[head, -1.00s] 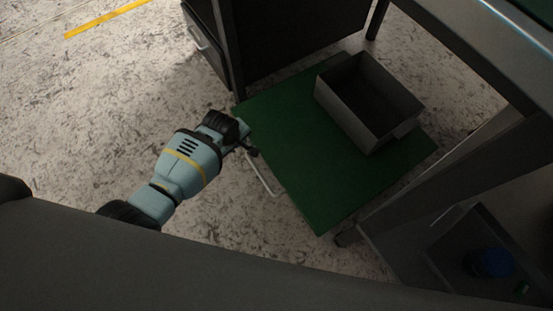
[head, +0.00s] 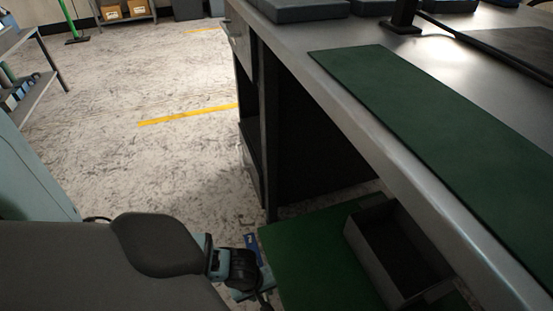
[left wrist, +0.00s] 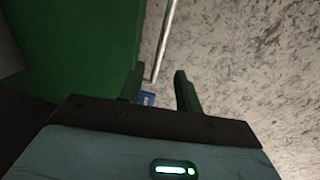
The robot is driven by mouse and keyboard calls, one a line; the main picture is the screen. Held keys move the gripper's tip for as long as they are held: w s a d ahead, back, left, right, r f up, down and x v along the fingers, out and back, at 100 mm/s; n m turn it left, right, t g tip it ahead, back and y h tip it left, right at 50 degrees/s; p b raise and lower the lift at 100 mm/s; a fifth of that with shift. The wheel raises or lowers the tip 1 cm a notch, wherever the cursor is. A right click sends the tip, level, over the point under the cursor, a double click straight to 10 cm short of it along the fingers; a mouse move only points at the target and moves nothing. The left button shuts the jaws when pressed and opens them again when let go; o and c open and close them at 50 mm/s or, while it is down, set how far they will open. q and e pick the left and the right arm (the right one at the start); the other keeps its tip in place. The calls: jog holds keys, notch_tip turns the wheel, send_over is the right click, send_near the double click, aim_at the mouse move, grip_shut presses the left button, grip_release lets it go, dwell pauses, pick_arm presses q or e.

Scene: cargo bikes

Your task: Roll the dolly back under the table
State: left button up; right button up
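The dolly has a green top (head: 315,265) and carries a grey open box (head: 375,258). In the head view it stands low beside the table (head: 330,78), partly beneath its edge. My left gripper (head: 263,293) is at the dolly's near left side, low in the head view. In the left wrist view the green top (left wrist: 85,45) fills the upper left. A thin metal bar, the handle (left wrist: 166,40), runs down to between the spread fingers of my left gripper (left wrist: 158,78). A gap shows between bar and right finger; contact with the left finger is unclear. My right gripper is out of view.
A dark cabinet (head: 250,130) under the table stands behind the dolly. A long green mat (head: 420,135) lies on the tabletop. The pale floor (head: 150,165) at left is open, with yellow lines. A shelf cart (head: 30,75) stands at the far left.

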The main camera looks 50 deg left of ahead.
pick_arm(q)
jog(key=f+b, duration=0.1)
jog(key=f, duration=0.1)
jog(key=w+f+b, duration=0.1)
jog(key=f+b, duration=0.1)
jog(key=f, duration=0.1)
jog(key=f+b, duration=0.2)
jog(key=shift+w+d+f, duration=0.15)
jog(key=shift+d+f, duration=0.1)
jog(key=shift+f, duration=0.05)
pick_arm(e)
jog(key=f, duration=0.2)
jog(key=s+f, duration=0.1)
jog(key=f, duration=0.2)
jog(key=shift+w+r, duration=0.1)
pick_arm(q)
grip_shut()
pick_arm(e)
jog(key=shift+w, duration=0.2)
